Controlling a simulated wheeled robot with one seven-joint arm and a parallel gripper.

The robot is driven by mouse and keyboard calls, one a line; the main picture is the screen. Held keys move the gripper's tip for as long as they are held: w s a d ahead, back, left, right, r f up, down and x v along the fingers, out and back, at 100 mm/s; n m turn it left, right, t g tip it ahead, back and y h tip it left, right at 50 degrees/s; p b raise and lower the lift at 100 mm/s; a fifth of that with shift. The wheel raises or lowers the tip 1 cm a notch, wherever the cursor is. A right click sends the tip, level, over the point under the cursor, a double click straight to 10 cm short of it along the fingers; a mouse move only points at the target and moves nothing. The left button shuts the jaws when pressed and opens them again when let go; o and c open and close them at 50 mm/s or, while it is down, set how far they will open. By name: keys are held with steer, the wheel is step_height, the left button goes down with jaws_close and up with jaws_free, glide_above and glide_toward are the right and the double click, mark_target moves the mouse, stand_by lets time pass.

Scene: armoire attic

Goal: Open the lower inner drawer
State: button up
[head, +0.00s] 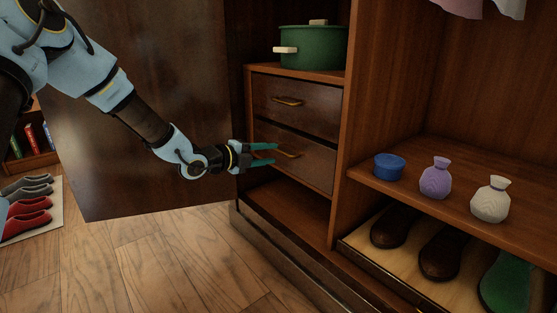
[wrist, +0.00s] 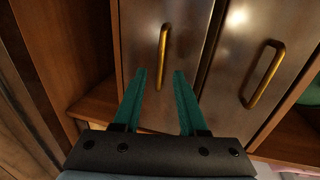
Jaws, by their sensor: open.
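The lower inner drawer (head: 310,166) is a dark wood front, shut, below a like upper drawer (head: 310,101). Its brass bar handle (head: 289,154) shows just beyond my gripper (head: 277,153). My gripper is open, with its teal fingers one above the other in the head view. In the wrist view, turned sideways, the lower drawer's handle (wrist: 163,55) appears between the fingertips of my gripper (wrist: 160,72). Nothing is gripped. Whether the fingers touch the handle or stop short of it, I cannot tell. The upper drawer's handle (wrist: 263,75) is to the right there.
A green pot (head: 313,48) stands above the drawers. An open cabinet door (head: 150,110) is behind my arm. An empty compartment (head: 290,205) lies below. To the right, a shelf (head: 430,190) holds a blue bowl (head: 390,167) and two pouches, with shoes underneath.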

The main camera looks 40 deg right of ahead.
steer(key=shift+b+x, duration=0.55)
steer(key=shift+x, duration=1.55)
steer(key=shift+c, duration=0.3)
jaws_close()
